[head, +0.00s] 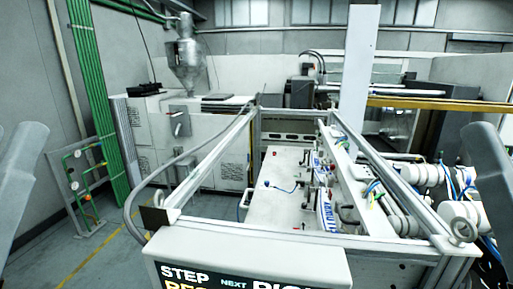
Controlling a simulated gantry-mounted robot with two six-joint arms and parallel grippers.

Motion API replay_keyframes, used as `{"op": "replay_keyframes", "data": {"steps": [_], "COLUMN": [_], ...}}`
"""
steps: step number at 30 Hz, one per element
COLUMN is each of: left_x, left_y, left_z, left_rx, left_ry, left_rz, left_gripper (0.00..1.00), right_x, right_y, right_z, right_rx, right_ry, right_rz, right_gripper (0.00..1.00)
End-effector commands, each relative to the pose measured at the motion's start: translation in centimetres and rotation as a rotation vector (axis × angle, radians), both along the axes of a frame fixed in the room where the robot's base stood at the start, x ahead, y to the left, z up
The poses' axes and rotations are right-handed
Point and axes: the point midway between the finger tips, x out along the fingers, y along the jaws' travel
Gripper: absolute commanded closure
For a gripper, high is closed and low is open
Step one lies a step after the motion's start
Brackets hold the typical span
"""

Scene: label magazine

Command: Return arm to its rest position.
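A grey link of my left arm shows at the left edge of the head view, and a grey link of my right arm shows at the right edge. No fingers of either gripper can be seen, so what they hold, if anything, is hidden. The label magazine scene lies between the arms: a metal frame (213,157) surrounds a white plate (277,190). Blue-and-white labelled parts (326,212) stand along the right side of this plate.
A dark sign panel (240,270) with partly cut-off text stands at the front. White pipes (455,185) and cables crowd the right. A white upright post (357,70) rises behind the frame. A machine with a metal hopper (185,55) stands at the back left. Floor is open at left.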

Motion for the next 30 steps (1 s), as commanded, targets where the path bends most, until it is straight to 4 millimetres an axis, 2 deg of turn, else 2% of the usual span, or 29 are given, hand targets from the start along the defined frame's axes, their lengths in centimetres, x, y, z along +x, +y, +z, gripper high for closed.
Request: {"op": "replay_keyframes", "data": {"steps": [1,9,12,15,30], "left_x": [-0.1,-0.1,-0.1,-0.1,-0.1], "left_y": [0.0,-0.1,-0.1,-0.1,-0.1], "left_z": [2.7,11.3,13.7,14.6,14.2], "left_rx": [-0.009,-0.005,-0.004,-0.003,-0.004], "left_ry": [-0.004,-0.005,-0.005,-0.005,-0.006], "left_rz": [-0.012,-0.009,-0.01,-0.009,-0.009], "left_gripper": [0.6,0.6,0.6,0.6,0.6], "right_x": [0.1,0.0,0.0,0.0,0.0], "right_y": [0.0,0.0,0.0,0.0,0.0], "right_z": [2.5,11.3,13.7,14.6,14.2], "right_rx": [0.0,0.0,0.0,0.0,0.0], "right_ry": [0.002,-0.001,-0.001,0.0,0.0], "right_rz": [0.0,0.0,0.0,0.0,0.0], "right_gripper": [0.5,0.5,0.5,0.5,0.5]}}
